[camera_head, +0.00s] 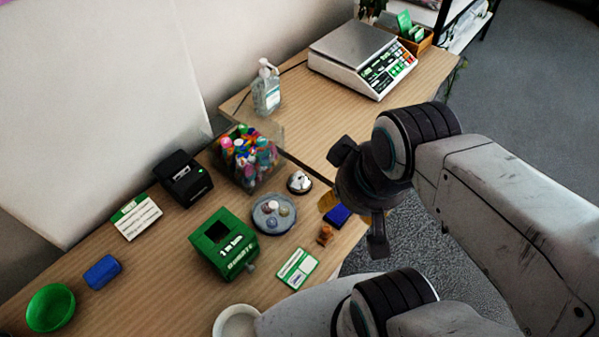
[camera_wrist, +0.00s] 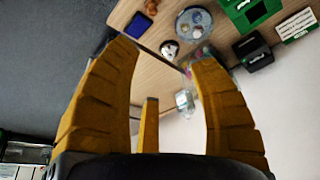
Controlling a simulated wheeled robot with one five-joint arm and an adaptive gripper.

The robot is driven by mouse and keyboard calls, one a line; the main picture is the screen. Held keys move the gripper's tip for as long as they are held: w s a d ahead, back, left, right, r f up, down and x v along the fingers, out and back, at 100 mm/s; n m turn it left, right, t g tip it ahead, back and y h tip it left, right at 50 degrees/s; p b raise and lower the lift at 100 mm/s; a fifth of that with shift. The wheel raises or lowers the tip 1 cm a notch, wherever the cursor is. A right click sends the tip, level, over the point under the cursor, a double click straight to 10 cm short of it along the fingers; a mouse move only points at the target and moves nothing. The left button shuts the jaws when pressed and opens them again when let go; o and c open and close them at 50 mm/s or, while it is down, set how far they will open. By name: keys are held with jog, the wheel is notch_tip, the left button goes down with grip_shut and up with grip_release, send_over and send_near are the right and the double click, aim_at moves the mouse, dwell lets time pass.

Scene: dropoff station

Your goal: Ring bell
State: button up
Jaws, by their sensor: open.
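The bell (camera_head: 299,182) is a small silver call bell with a dark base, upright on the wooden table near its edge, right of the round dish. It also shows in the wrist view (camera_wrist: 169,48), between and just beyond my fingertips. My gripper (camera_head: 328,201) is to the right of the bell in the head view, apart from it, with its fingers mostly hidden behind my wrist. In the wrist view my gripper (camera_wrist: 166,58) has its yellow fingers spread wide and holds nothing.
A clear bin of colourful items (camera_head: 246,158) stands behind the bell. A round dish (camera_head: 273,214), a green donation box (camera_head: 224,243), a blue pad (camera_head: 338,216) and a small brown figure (camera_head: 325,235) are nearby. A scale (camera_head: 361,56) and sanitizer bottle (camera_head: 266,90) stand further back.

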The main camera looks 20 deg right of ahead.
grip_shut()
dwell(0.3)
jog(key=c, duration=1)
grip_release()
